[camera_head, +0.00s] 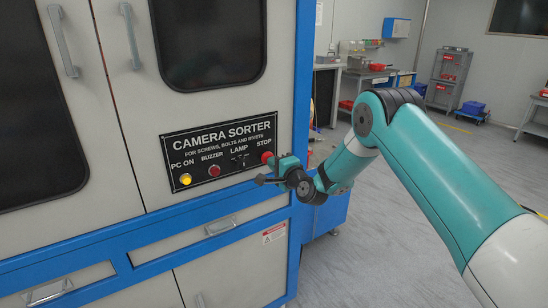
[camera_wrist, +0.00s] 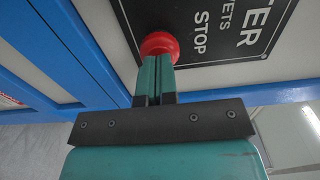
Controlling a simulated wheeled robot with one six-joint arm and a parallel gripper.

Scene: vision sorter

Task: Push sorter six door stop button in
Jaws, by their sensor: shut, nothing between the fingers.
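The red STOP button (camera_head: 266,157) sits at the right end of the black CAMERA SORTER panel (camera_head: 220,131) on the machine's front. In the wrist view, the round red STOP button (camera_wrist: 158,44) is straight ahead of the fingertips, with its lower part hidden behind them. My gripper (camera_head: 277,161) is at the button's right side in the head view. In the wrist view, my gripper (camera_wrist: 154,62) is shut, its teal fingers together and empty. The fingertips are at or very close to the button face; I cannot tell whether they touch or whether the button is pressed in.
The panel also holds a yellow PC ON button (camera_head: 185,179), a red BUZZER button (camera_head: 214,171) and LAMP switches (camera_head: 242,161). A blue frame post (camera_head: 300,90) borders the panel on the right. Open grey floor (camera_head: 375,240) lies to the right of the machine.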

